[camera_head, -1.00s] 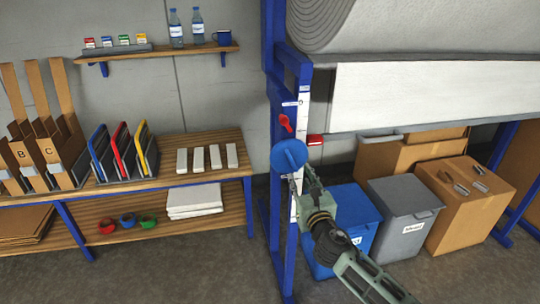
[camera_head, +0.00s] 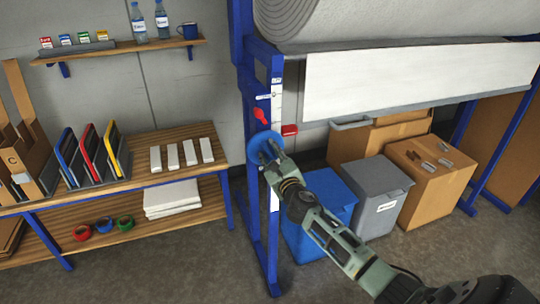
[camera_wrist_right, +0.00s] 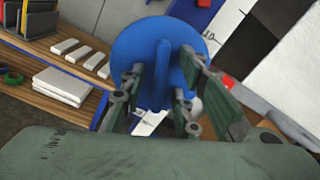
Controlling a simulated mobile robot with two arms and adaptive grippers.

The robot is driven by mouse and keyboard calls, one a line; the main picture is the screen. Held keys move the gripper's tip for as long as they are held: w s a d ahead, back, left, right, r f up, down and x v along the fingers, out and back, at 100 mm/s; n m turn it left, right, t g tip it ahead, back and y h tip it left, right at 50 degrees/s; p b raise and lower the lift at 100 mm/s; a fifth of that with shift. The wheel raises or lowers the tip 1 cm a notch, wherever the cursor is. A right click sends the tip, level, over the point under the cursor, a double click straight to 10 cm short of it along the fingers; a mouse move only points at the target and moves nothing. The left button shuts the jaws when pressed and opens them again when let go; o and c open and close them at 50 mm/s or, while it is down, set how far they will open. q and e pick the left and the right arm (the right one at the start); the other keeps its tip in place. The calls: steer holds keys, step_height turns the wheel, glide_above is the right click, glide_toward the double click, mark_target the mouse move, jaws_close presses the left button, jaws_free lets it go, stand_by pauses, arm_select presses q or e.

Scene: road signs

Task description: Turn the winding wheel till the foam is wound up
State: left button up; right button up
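The winding wheel (camera_head: 262,142) is a blue disc on the blue upright of the rack, at centre left in the head view. In the right wrist view the wheel (camera_wrist_right: 130,50) faces me, with a raised blue bar across its middle. My right gripper (camera_wrist_right: 163,68) is open, with its fingers on either side of this bar and gaps seeming to show at both sides. In the head view the right gripper (camera_head: 267,158) overlaps the wheel's lower part. The foam (camera_head: 285,17) is a thick grey roll at the top, with a pale sheet (camera_head: 420,78) hanging below. My left gripper is not in view.
A red lever (camera_head: 260,116) sits on the upright just above the wheel. A blue bin (camera_head: 325,205), a grey bin (camera_head: 375,190) and cardboard boxes (camera_head: 430,185) stand under the roll. A wooden workbench (camera_head: 185,150) stands to the left.

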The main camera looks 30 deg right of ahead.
steer(key=c, duration=0.7)
jaws_close()
steer(key=shift+m, duration=0.5)
steer(key=m, duration=0.4)
steer(key=shift+m, duration=0.3)
steer(key=m+b, duration=0.1)
steer(key=m, duration=0.4)
steer(key=shift+d+f+m, duration=0.1)
steer(key=shift+m, duration=0.2)
steer(key=m, duration=0.6)
steer(key=shift+f, duration=0.1)
steer(key=m, duration=0.6)
steer(key=shift+f+m, duration=0.1)
steer(key=shift+m, duration=0.2)
